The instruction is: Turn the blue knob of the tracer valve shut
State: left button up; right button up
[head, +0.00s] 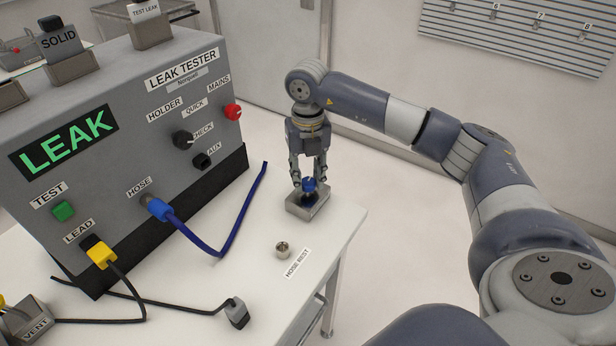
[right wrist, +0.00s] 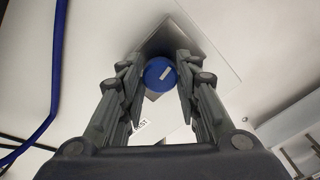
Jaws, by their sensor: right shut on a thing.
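The tracer valve's blue knob (head: 309,184) sits on a small grey metal block (head: 307,207) near the table's right corner. My right gripper (head: 308,180) comes down on it from above. In the right wrist view the round blue knob (right wrist: 159,73), with a pale line mark on its top, is between the fingertips (right wrist: 160,78), which are shut on it. The mark runs at a slant there. My left gripper is not in view.
The leak tester (head: 130,120) stands left, its green screen (head: 64,142) reading LEAK. A blue hose (head: 215,250) runs from its HOSE port across the white table. A small metal hose rest (head: 283,249) stands in front of the valve. A loose plug (head: 237,313) lies at the front.

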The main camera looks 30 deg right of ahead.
aim_at(307, 181)
jog(key=n+b, duration=0.1)
jog(key=n, duration=0.2)
jog(key=shift+n, duration=0.3)
jog(key=n+b, duration=0.2)
jog(key=n, duration=0.2)
jog(key=shift+a+n, duration=0.1)
jog(key=shift+n, duration=0.2)
jog(key=n+b, duration=0.1)
jog(key=n, duration=0.3)
jog(key=shift+a+n+b, duration=0.1)
jog(key=shift+n+b, duration=0.4)
jog(key=shift+n, duration=1.3)
jog(key=o, duration=1.1)
jog(key=shift+c, duration=0.2)
jog(key=shift+r, duration=0.15)
notch_tip(307, 181, up, 12)
